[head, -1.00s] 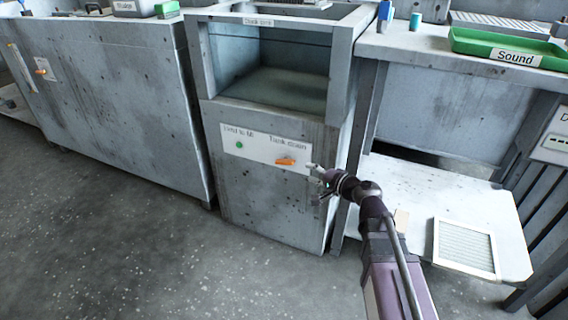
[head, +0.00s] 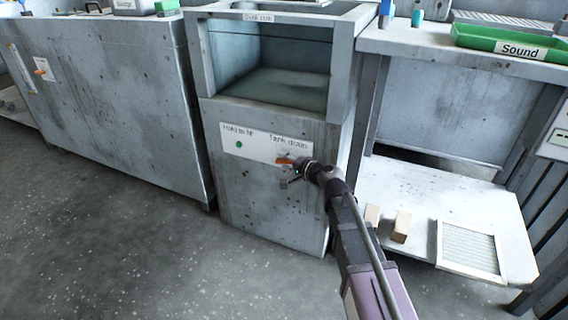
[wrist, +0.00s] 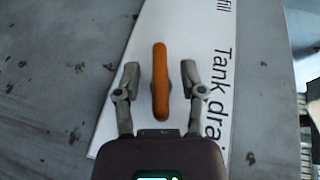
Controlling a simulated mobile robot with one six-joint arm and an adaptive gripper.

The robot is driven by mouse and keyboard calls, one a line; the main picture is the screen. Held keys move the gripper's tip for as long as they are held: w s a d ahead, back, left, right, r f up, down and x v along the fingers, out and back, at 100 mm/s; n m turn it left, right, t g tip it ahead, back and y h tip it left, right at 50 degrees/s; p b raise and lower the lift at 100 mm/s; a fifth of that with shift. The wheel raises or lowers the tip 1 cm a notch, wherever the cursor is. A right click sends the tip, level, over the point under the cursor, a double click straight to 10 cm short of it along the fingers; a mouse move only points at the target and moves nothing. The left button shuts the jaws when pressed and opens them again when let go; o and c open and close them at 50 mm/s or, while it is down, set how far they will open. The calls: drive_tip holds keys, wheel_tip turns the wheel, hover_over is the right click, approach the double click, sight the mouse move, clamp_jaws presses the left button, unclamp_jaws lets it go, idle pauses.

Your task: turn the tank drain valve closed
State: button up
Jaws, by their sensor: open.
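The tank drain valve handle (head: 285,161) is an orange lever on the white label plate (head: 248,144) on the front of the grey tank (head: 270,205). In the head view the lever lies roughly level, partly hidden by my gripper. In the wrist view the orange lever (wrist: 160,82) stands lengthwise between my open fingers, with a gap on each side. My gripper (wrist: 160,80) is open and at the valve; it also shows in the head view (head: 291,172). I cannot tell how far the fingers reach around the lever.
A green button or light (head: 239,145) is on the same plate, left of the valve. The floor at left is clear.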

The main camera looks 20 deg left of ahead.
drive_tip(key=shift+a, duration=0.1)
clamp_jaws()
drive_tip(key=shift+f+y+b, duration=0.2)
drive_tip(key=shift+y+b, duration=0.2)
drive_tip(key=shift+b, duration=0.45)
drive_tip(key=shift+r+y+b, duration=0.2)
drive_tip(key=shift+y+b, duration=0.1)
unclamp_jaws()
drive_tip(key=shift+m, duration=0.3)
